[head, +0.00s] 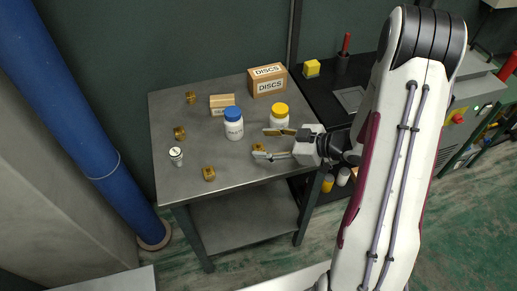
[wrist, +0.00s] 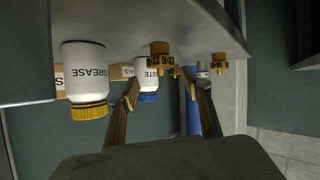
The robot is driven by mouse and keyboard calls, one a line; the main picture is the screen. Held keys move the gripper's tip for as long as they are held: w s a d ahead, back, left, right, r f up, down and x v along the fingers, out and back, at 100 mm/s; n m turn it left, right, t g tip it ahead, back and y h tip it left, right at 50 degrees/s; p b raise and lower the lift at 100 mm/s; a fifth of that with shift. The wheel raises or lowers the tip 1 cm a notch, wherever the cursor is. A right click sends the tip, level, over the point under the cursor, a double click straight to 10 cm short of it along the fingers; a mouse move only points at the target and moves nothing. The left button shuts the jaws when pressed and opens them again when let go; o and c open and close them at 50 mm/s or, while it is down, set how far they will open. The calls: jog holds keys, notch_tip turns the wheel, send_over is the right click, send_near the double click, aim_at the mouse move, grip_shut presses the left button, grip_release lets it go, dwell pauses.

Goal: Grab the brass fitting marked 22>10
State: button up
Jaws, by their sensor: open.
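My gripper (head: 262,144) is open and empty over the grey table, its fingers pointing left; the wrist view is upside down. One brass fitting (head: 258,147) is at the fingertips, closer to the near finger. In the wrist view this fitting (wrist: 160,49) shows ahead between the fingertips (wrist: 157,82), apparently untouched. Other brass fittings stand at the front (head: 209,174), at the left (head: 179,133) and at the back left (head: 190,97). The front one appears in the wrist view (wrist: 219,62). No marking is readable on any fitting.
A yellow-capped grease jar (head: 279,113) stands just behind the far finger. A blue-capped paste jar (head: 233,125) stands left of it. A small white-topped item (head: 176,156) is near the left edge. A discs box (head: 267,82) and smaller box (head: 222,104) stand behind.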

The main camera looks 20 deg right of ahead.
aim_at(260, 146)
jog(key=shift+s+d+f+y, duration=0.25)
jog(key=shift+s+f+y, duration=0.15)
jog(key=shift+f, duration=0.1)
jog(key=shift+s+d+f+m+t+y, duration=0.45)
jog(key=shift+s+t+y, duration=0.15)
jog(key=shift+t, duration=0.2)
jog(key=shift+s+d+f+m+t+y, duration=0.1)
jog(key=shift+s+d+m+t+y, duration=0.35)
jog(key=shift+s+d+t+y, duration=0.5)
jog(key=shift+a, duration=0.1)
jog(key=shift+x, duration=1.2)
jog(key=shift+w, duration=0.2)
jog(key=shift+x, duration=2.45)
jog(key=shift+w+f, duration=0.1)
